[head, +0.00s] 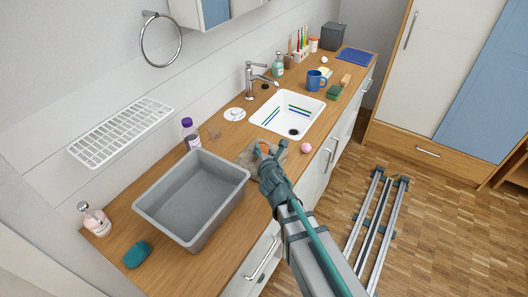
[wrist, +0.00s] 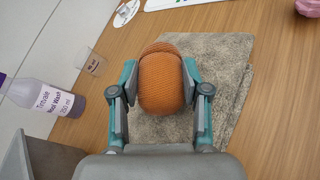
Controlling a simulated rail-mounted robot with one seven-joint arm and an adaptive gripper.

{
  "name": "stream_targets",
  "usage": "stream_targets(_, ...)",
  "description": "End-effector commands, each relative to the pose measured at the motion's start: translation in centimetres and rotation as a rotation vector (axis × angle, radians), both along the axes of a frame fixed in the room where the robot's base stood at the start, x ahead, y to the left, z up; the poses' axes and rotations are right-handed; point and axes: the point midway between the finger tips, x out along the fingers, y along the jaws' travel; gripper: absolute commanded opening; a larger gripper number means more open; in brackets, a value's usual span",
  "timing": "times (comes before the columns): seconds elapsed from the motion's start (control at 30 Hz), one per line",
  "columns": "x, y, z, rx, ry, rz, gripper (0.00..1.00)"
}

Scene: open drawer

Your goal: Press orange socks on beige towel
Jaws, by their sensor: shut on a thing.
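The orange socks (wrist: 161,80), a rounded knitted bundle, are between the fingers of my gripper (wrist: 160,95), which is shut on them. In the wrist view the bundle is over the beige towel (wrist: 222,70), which lies folded flat on the wooden counter. I cannot tell whether the socks touch the towel. In the head view a little of the orange socks (head: 264,148) shows at the tip of my gripper (head: 262,155), and the towel (head: 245,160) is partly hidden by my arm.
A grey basin (head: 190,200) stands left of the towel. A purple-capped bottle (head: 190,134) and a clear cup (head: 215,132) stand behind. The white sink (head: 275,104) is beyond the towel. A pink ball-like item (head: 306,148) lies near the counter's front edge.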

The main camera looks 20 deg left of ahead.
Motion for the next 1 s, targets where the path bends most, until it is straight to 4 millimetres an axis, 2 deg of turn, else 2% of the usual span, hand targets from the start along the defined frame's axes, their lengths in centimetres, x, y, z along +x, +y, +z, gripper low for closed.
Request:
stream_targets(0.07,0.0,-0.1,-0.5,-0.005,0.008,-0.006,0.12)
stream_targets(0.37,0.0,-0.2,0.0,-0.005,0.007,-0.006,0.12)
stream_targets(1.0,0.0,-0.1,4.9,-0.002,0.002,-0.002,0.12)
